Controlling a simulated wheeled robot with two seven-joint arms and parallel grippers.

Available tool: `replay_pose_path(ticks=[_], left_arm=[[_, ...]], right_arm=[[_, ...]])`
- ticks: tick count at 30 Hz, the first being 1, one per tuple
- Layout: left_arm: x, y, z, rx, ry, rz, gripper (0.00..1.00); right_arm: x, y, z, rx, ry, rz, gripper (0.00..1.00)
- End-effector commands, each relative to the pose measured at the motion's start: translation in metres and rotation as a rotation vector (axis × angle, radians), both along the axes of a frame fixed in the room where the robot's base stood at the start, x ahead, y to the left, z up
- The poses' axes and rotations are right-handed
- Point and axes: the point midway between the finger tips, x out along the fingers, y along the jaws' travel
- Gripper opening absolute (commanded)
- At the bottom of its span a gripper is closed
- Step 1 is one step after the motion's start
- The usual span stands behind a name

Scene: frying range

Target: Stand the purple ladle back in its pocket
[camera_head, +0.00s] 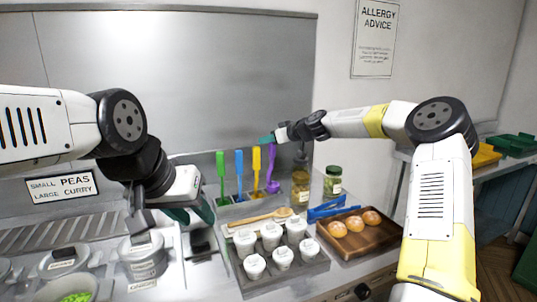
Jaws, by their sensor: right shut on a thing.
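The purple ladle (272,172) is upright, with its wider end low, just right of the yellow utensil. My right gripper (268,139) reaches in from the right and is shut on the top of its handle. Whether the ladle's lower end is inside a pocket or in front of the rack, I cannot tell. Green (221,175), blue (239,175) and yellow (256,168) utensils stand in a row in the rack (228,208) to its left. My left gripper (192,214) is open and empty over the counter, left of the rack.
Jars (300,186) stand close right of the ladle, with a green-filled jar (333,180) beyond. Lidded pots (143,258) stand left.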

Motion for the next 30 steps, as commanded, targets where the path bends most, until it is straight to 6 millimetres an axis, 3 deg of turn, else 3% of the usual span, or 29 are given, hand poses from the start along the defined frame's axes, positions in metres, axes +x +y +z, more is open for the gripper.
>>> replay_pose_path(ticks=[9,20,21,23,24,30], left_arm=[[0.000,0.000,0.000,0.000,0.000,0.000,0.36],[0.000,0.000,0.000,0.000,0.000,0.000,0.36],[0.000,0.000,0.000,0.000,0.000,0.000,0.36],[0.000,0.000,0.000,0.000,0.000,0.000,0.36],[0.000,0.000,0.000,0.000,0.000,0.000,0.36],[0.000,0.000,0.000,0.000,0.000,0.000,0.36]], right_arm=[[0.000,-0.001,-0.037,0.002,0.002,-0.001,0.00],[0.000,0.000,-0.041,-0.001,-0.001,0.000,0.00],[0.000,0.000,-0.041,-0.001,-0.001,0.000,0.31],[0.000,0.000,-0.041,-0.001,-0.001,-0.001,0.43],[0.000,0.000,-0.041,-0.001,-0.001,-0.001,0.47],[0.000,0.000,-0.040,-0.001,-0.001,-0.001,0.47]])
